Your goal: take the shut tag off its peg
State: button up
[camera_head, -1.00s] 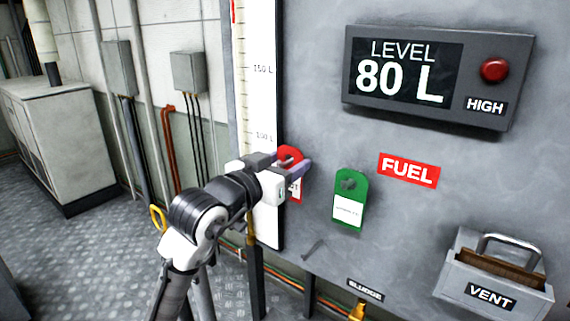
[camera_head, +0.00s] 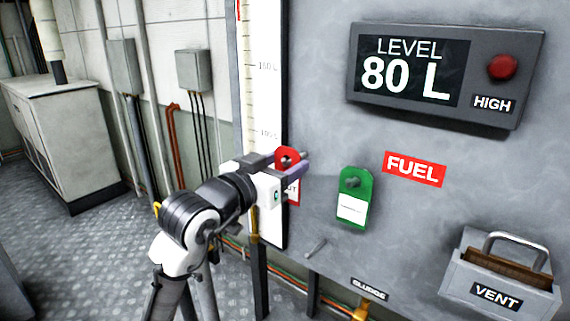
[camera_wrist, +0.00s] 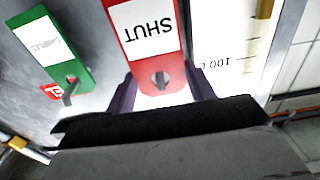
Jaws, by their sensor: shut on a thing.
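In the wrist view the red tag (camera_wrist: 150,61) reads SHUT upside down. A grey peg (camera_wrist: 161,79) shows at its hole; I cannot tell how far along the peg the tag sits. My gripper (camera_head: 284,164) is shut on the hole end of the tag, with one finger on each side. Its fingers also show in the wrist view (camera_wrist: 161,84). Part of the label is hidden by the gripper in the head view.
A green tag (camera_head: 355,185) hangs on its own peg close to the right. A bare peg (camera_head: 316,248) sticks out lower down. A white level scale (camera_head: 265,100) is at the left. A VENT box (camera_head: 500,268) with a handle and a level display (camera_head: 440,75) are farther right.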

jog(key=shift+s+a+r, duration=0.15)
jog(key=shift+s+a, duration=0.1)
jog(key=shift+s, duration=0.05)
dwell(0.4)
jog(key=shift+b+v, duration=0.3)
jog(key=shift+v, duration=1.6)
jog(key=shift+r, duration=0.15)
jog(key=shift+b+v, duration=0.35)
jog(key=shift+v, duration=2.15)
